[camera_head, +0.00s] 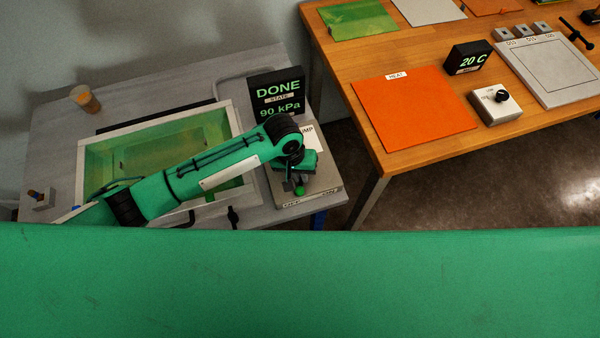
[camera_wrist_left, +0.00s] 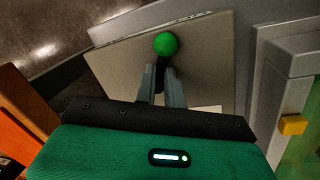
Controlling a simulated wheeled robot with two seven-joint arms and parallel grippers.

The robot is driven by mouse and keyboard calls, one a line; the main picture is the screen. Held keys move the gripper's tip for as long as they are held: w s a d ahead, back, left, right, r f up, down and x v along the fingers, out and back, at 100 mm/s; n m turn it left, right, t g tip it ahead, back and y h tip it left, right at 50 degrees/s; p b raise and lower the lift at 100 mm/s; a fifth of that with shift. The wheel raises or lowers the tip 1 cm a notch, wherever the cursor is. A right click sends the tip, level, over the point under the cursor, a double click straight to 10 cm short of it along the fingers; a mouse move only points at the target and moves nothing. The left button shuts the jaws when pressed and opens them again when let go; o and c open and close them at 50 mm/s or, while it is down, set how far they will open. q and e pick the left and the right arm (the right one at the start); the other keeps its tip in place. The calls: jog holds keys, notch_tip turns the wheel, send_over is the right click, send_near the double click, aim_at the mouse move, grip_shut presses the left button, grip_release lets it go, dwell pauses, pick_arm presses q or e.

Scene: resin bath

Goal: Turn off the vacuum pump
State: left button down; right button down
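The vacuum pump (camera_head: 317,189) is a grey box at the right end of the bath table, with OFF and ON marked along its front edge. It also fills the middle of the left wrist view (camera_wrist_left: 118,60). Its lever has a green ball knob (camera_head: 299,191), nearer the OFF mark; the knob (camera_wrist_left: 165,44) is clear in the wrist view. My left gripper (camera_wrist_left: 162,72) has its fingers close together around the dark stem just below the knob. In the head view, the left gripper (camera_head: 297,180) is over the pump. My right gripper is out of view.
A display (camera_head: 277,92) behind the pump reads DONE and 90 kPa. The green-lined bath (camera_head: 228,118) lies left, partly behind my left arm. A wooden table (camera_head: 347,66) stands right, with an orange heat mat (camera_head: 415,115). A yellow-brown cup (camera_head: 86,100) stands back left.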

pick_arm(q)
jog(key=shift+a+r+m+p, duration=0.1)
jog(key=shift+r+m+p, duration=0.05)
jog(key=shift+m+p, duration=0.2)
jog(key=shift+w+m+p, duration=0.1)
jog(key=shift+m+p, duration=0.2)
jog(key=shift+m, duration=0.15)
jog(key=c, duration=1.5)
grip_release()
jog(key=a+r, duration=0.1)
jog(key=r, duration=0.3)
jog(key=r+b, duration=0.1)
jog(key=r, duration=0.4)
jog(key=w+a+r+b, duration=0.1)
jog(key=r, duration=0.3)
jog(key=shift+a+r, duration=0.15)
jog(key=shift+a, duration=0.2)
jog(key=shift+s, duration=0.1)
